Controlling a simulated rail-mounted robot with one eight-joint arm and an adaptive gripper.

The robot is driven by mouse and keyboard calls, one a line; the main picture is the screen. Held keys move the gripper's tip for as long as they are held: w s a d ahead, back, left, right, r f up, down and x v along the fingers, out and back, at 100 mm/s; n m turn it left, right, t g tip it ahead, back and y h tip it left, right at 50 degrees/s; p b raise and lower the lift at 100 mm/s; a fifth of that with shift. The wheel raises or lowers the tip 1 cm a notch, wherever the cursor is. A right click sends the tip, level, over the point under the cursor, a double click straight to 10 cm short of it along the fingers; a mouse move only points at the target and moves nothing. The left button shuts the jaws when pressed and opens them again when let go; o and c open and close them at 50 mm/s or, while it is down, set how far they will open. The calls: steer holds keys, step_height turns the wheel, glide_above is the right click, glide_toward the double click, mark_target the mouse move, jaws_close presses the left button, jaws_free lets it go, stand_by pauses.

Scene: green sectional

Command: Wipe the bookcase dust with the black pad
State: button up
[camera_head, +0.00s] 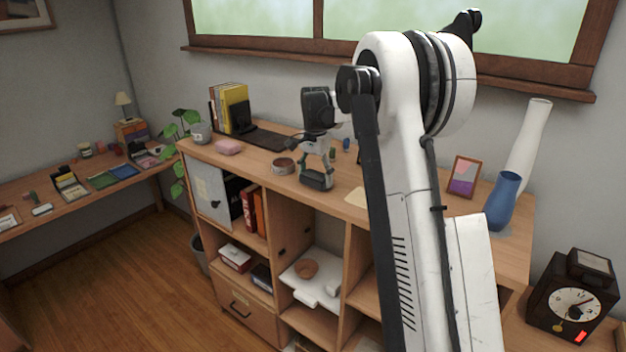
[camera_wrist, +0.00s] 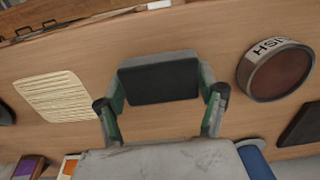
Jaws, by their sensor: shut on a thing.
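The black pad (camera_head: 316,180) is between the fingers of my gripper (camera_head: 317,163), over the bookcase top (camera_head: 262,162). In the wrist view the pad (camera_wrist: 158,83) sits level between the two fingertips (camera_wrist: 160,97), which are closed on its sides. The pad is at or just above the wood; I cannot tell whether it touches. A pale grey patch (camera_head: 497,232) lies by the foot of the blue vase at the right end; I cannot tell whether it is dust. My arm hides part of the top's middle right.
A round lettered tin (camera_wrist: 274,71) stands close beside the pad; it shows left of my gripper in the head view (camera_head: 283,166). A cream ribbed square (camera_head: 357,197) lies on the other side. A pink object (camera_head: 229,147), blue vase (camera_head: 504,202) and photo frame (camera_head: 463,177) also stand on top.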

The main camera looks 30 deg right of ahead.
steer(key=shift+w+d, duration=0.55)
step_height(320, 180, up, 3)
steer(key=shift+s+r+p, duration=0.15)
steer(key=shift+p, duration=0.4)
steer(key=shift+r+p, duration=0.3)
steer(key=shift+r, duration=0.4)
steer(key=shift+r+p, duration=0.65)
steer(key=shift+r, duration=1)
